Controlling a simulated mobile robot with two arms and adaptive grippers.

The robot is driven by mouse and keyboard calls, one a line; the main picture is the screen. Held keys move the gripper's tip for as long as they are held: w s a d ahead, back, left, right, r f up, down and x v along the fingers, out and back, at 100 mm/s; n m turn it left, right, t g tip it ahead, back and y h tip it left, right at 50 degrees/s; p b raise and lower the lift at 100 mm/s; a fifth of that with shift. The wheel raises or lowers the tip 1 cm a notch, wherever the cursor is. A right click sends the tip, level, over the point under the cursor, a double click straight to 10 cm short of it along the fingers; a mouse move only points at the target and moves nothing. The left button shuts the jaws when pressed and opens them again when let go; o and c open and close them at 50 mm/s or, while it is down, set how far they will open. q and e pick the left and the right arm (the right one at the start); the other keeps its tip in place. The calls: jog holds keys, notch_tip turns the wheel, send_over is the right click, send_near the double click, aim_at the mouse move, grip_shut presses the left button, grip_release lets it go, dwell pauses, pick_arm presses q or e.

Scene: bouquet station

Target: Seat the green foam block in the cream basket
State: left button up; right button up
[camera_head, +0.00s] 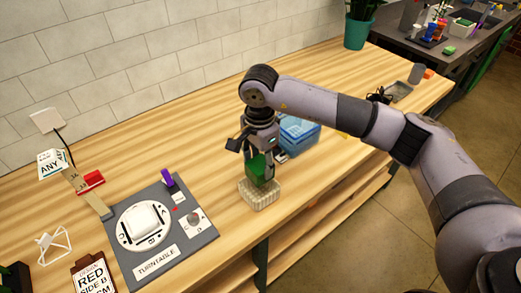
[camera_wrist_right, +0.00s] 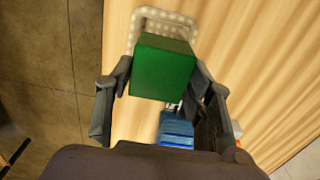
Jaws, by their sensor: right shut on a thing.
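The green foam block (camera_head: 258,170) is held between the fingers of my right gripper (camera_head: 257,158). The block also shows in the wrist view (camera_wrist_right: 165,70), with a finger on each side. The cream basket (camera_head: 260,198) stands on the wooden table near its front edge, just below the block. In the wrist view the basket's rim (camera_wrist_right: 150,14) shows beyond the block, which hides much of the basket. I cannot tell whether the block's lower end is above the rim or slightly inside it. My left gripper is not in view.
A blue container (camera_head: 301,132) stands behind and right of the basket. A grey turntable board (camera_head: 203,236) with a white item on it lies to the left. A red block (camera_head: 90,181) and signs are further left. The table behind the gripper is mostly clear.

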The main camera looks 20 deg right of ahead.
jog(key=shift+d+f, duration=0.1)
jog(key=shift+a+f, duration=0.35)
jog(key=shift+f, duration=0.1)
jog(key=shift+f+b, duration=0.25)
jog(key=shift+b, duration=0.05)
notch_tip(320, 180, down, 2)
jog(key=shift+d+f, duration=0.1)
jog(key=shift+d, duration=0.05)
notch_tip(320, 180, down, 2)
jog(key=b, duration=0.3)
jog(key=shift+f, duration=0.25)
jog(key=shift+f+b, duration=0.35)
jog(key=shift+b, duration=0.3)
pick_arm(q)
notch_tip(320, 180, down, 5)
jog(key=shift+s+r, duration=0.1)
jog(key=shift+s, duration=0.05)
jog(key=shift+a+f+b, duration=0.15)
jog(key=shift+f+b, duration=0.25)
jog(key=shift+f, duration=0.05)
